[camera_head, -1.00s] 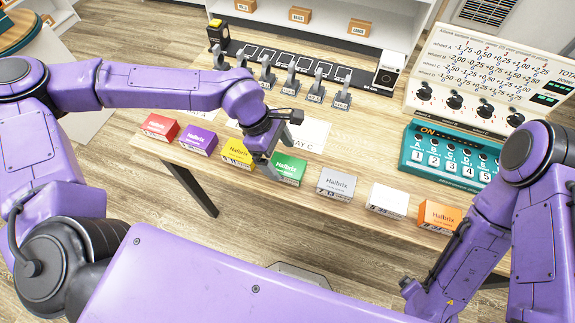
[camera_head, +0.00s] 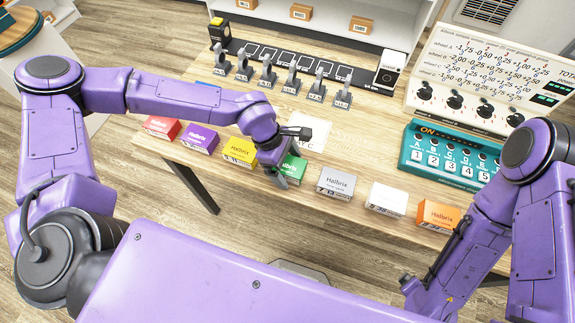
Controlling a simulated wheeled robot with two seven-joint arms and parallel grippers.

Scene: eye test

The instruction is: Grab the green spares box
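The green spares box (camera_head: 296,169) stands in the row of small boxes along the table's front edge, between the yellow and grey ones. My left gripper (camera_head: 281,167) is down at the left part of the green box, with one finger in front of its near face. The wrist hides part of the box and the far finger, so I cannot tell whether the fingers are closed on it. My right gripper (camera_head: 408,288) is low at the bottom right, near my body, and its fingers are not clear.
A yellow box (camera_head: 238,151) is close on the left and a grey box (camera_head: 336,183) on the right. Red, purple, white and orange boxes continue the row.

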